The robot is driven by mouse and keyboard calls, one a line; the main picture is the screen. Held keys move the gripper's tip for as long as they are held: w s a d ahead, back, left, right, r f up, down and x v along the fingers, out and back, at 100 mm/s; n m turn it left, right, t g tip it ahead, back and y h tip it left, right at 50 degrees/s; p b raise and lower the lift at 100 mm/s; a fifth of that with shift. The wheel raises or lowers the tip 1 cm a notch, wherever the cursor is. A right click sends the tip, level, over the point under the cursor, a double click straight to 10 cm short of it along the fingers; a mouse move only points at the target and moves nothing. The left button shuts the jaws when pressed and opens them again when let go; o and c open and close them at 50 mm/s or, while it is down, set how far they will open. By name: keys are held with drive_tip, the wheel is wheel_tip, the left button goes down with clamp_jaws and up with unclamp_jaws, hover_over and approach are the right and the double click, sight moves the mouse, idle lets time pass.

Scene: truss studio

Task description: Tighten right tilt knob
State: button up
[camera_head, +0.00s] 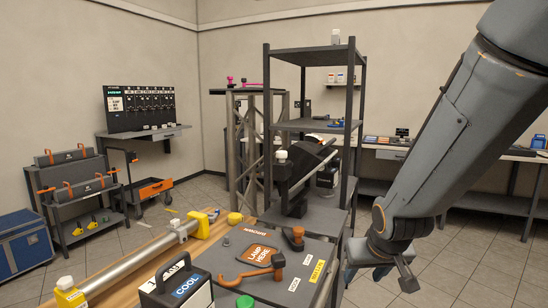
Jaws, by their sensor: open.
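My gripper (382,278) hangs at the lower right, to the right of the mat and clear of the fixture. Its jaws are open and point downward, with nothing seen between them.
A black box (178,287) and a silver bar (140,262) lie left. The shelf rack (309,57) rises behind. Floor at right is free.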

drive_tip(key=w+a+r+n+t+y, duration=0.2)
drive_tip(key=w+a+r+t, duration=0.45)
drive_tip(key=w, duration=0.55)
drive_tip(key=n+t+y+b, duration=0.1)
drive_tip(key=n+t+y, duration=0.1)
drive_tip(key=t+y, duration=0.25)
approach(284, 156)
drive_tip(key=shift+g+y, duration=0.35)
drive_tip(key=shift+g, duration=0.15)
drive_tip(key=x, duration=0.4)
drive_tip(key=shift+w+d+r, duration=0.1)
drive_tip(key=shift+d, duration=0.2)
drive_tip(key=shift+w+a+r, duration=0.2)
drive_tip(key=p+x, duration=0.1)
drive_tip(key=x, duration=0.6)
drive_tip(key=shift+w, duration=0.2)
drive_tip(key=shift+c, duration=0.2)
drive_tip(key=c, duration=1)
